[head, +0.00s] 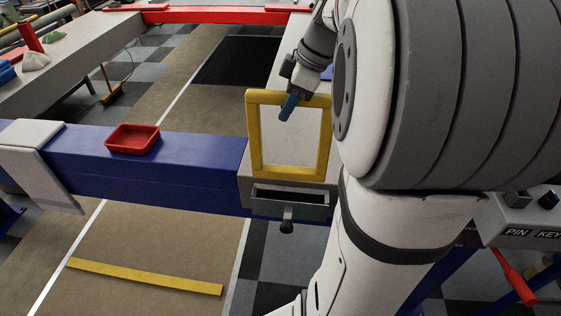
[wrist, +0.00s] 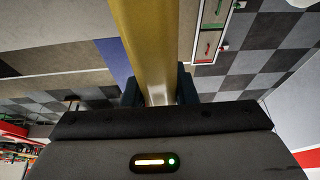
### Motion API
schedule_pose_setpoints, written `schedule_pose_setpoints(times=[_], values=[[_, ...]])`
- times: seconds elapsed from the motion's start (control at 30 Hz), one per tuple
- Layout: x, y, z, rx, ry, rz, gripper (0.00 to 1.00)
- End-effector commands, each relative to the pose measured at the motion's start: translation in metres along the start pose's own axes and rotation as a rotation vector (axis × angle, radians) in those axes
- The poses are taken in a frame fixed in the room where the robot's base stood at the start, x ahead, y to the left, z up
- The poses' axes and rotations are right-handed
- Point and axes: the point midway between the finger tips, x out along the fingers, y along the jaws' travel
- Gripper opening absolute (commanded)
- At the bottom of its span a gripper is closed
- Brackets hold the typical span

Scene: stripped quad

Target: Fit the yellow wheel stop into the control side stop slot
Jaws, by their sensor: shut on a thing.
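The yellow wheel stop (head: 255,135), an upright rectangular frame, stands over the grey end fitting of the blue beam in the head view. My gripper (head: 288,107) is shut on its top bar. In the wrist view the yellow bar (wrist: 150,45) runs between my two dark fingers (wrist: 158,92). A grey bracket with a dark slot opening (head: 290,196), which looks like the stop slot, is just below and in front of the frame's lower bar. I cannot tell whether the two touch. My arm covers the area right of the frame.
A red tray (head: 132,138) sits on the blue beam (head: 195,160) to the left. A dark knob (head: 287,227) sticks out below the slot. A yellow strip (head: 145,277) lies on the floor. A panel labelled PIN and KEY (head: 530,220) is at the right.

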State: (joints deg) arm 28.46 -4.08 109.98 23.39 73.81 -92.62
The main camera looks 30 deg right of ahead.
Motion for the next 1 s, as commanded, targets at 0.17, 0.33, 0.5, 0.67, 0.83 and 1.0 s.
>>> schedule_pose_setpoints(times=[0.17, 0.33, 0.5, 0.67, 0.83, 1.0], values=[[0.039, 0.001, 0.021, 0.016, 0.002, 0.003, 0.0], [0.07, 0.002, 0.037, 0.02, 0.001, 0.007, 0.0], [0.087, 0.003, 0.045, 0.021, 0.002, 0.009, 0.0], [0.098, 0.003, 0.05, 0.022, 0.001, 0.008, 0.0], [0.12, 0.003, 0.059, 0.023, 0.002, 0.008, 0.0], [0.131, 0.003, 0.064, 0.022, 0.001, 0.011, 0.0]])
